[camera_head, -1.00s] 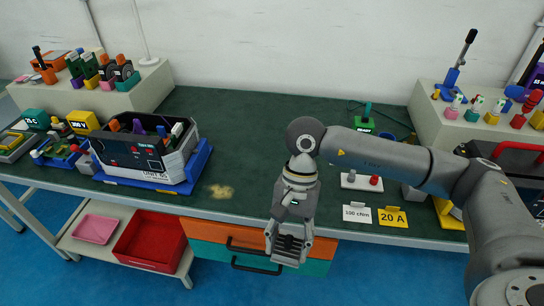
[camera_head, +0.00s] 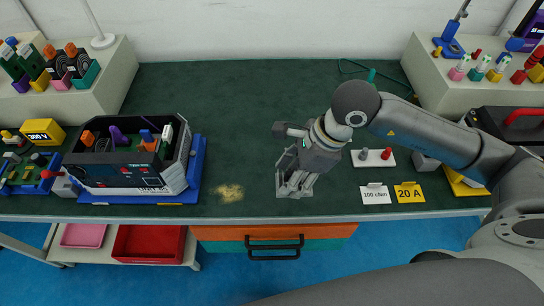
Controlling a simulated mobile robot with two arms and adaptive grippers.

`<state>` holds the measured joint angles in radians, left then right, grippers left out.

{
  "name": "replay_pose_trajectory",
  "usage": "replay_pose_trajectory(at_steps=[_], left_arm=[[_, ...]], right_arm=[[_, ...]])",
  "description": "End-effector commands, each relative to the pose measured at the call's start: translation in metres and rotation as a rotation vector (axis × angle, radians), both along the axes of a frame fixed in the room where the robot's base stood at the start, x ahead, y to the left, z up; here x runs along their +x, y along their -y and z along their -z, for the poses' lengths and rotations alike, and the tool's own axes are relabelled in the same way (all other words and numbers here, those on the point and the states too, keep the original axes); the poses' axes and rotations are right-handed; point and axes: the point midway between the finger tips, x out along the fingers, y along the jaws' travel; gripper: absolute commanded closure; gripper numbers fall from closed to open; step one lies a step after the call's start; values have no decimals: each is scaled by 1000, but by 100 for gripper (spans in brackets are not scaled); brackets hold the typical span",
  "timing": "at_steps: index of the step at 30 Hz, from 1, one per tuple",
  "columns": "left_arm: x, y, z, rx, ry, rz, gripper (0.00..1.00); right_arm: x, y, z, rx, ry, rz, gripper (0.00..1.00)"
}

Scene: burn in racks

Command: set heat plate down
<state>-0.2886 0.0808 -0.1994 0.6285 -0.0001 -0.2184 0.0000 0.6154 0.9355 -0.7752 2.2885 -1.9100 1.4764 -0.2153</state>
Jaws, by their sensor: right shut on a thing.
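My right gripper (camera_head: 295,186) is over the front part of the green workbench (camera_head: 245,150), right of the yellowish smudge, with its fingers pointing down and toward the front edge. It is shut on a grey thing, taken to be the heat plate. The plate is close in colour to the fingers and mostly hidden by them, so its outline is hard to make out. I cannot tell whether it touches the bench top. My left gripper is not in view.
A tester (camera_head: 132,160) on a blue tray stands left. A white block (camera_head: 390,158) with terminals and two label cards, 100 ohm (camera_head: 376,195) and 20 A (camera_head: 409,193), are right of my gripper. The middle bench is clear. An orange drawer (camera_head: 225,232) is below.

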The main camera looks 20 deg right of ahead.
Motion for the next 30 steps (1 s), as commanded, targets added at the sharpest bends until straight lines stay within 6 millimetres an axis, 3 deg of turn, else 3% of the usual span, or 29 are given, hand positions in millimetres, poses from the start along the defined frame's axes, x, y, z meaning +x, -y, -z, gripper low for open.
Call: replay_pose_trajectory(at_steps=[11,18,30], left_arm=[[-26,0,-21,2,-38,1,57],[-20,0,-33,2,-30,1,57],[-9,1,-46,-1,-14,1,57]], right_arm=[[57,-3,21,1,-1,7,78],[93,-4,42,0,-4,7,78],[130,-6,89,1,-2,5,78]])
